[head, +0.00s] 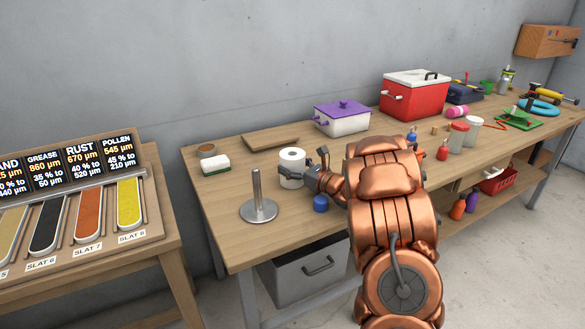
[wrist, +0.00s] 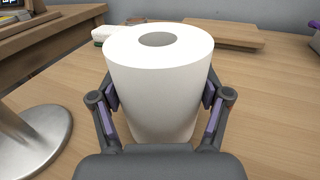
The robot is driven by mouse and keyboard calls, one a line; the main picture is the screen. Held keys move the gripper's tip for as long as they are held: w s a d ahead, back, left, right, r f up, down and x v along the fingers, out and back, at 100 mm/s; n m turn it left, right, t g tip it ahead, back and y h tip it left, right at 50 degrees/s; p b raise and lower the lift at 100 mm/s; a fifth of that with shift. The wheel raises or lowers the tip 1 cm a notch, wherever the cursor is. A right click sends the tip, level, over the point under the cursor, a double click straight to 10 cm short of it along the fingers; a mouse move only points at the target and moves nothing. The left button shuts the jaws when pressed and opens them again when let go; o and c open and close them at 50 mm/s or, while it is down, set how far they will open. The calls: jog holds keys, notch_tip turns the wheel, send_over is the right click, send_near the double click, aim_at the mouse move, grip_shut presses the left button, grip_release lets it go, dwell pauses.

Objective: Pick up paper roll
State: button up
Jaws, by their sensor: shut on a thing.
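The white paper roll (head: 292,166) stands upright near the front left of the wooden workbench in the head view. In the wrist view the paper roll (wrist: 158,85) fills the middle, with its round core hole showing on top. My gripper (wrist: 160,100) is shut on it, one finger against each side. In the head view my gripper (head: 308,178) reaches the roll from the right. The roll's base is hidden behind my gripper in the wrist view, so I cannot tell whether it touches the bench.
A metal holder with an upright rod (head: 259,209) stands just left of the roll. A blue lid-like piece (head: 321,203) is in front. A sponge (head: 216,164), a wooden board (head: 270,143) and a purple-lidded pot (head: 342,119) are behind. A red cooler (head: 414,97) stands further right.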

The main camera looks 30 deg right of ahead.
notch_tip(320, 180, up, 10)
jog(key=shift+b, duration=0.4)
jog(key=shift+f, duration=0.1)
dwell(0.7)
